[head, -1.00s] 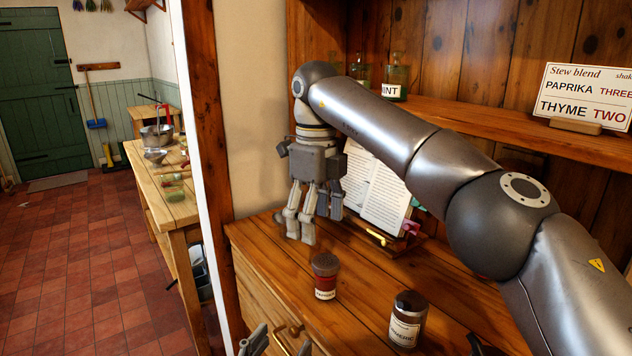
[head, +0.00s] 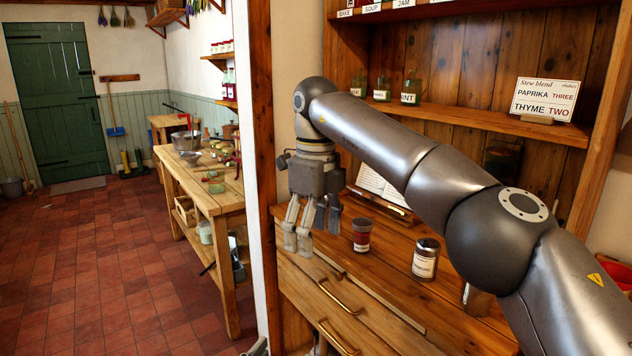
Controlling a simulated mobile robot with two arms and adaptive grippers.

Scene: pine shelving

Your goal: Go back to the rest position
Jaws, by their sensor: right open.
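My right gripper (head: 312,240) hangs fingers down from the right arm, in front of the pine cabinet and over the front edge of its counter (head: 388,272). Its fingers are apart and nothing is between them. A red spice jar with a dark lid (head: 362,236) stands upright on the counter to its right, clear of the fingers. A brown spice jar (head: 425,260) stands further right, below my forearm. Only a grey sliver at the bottom edge, likely my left gripper (head: 258,347), shows; its jaw state is hidden.
An open book (head: 380,188) leans behind the gripper, partly covered by my arm. A shelf (head: 470,115) above holds several green jars and a stew blend card (head: 545,99). A wooden workbench (head: 195,190) stands left, with open tiled floor (head: 90,270) beyond.

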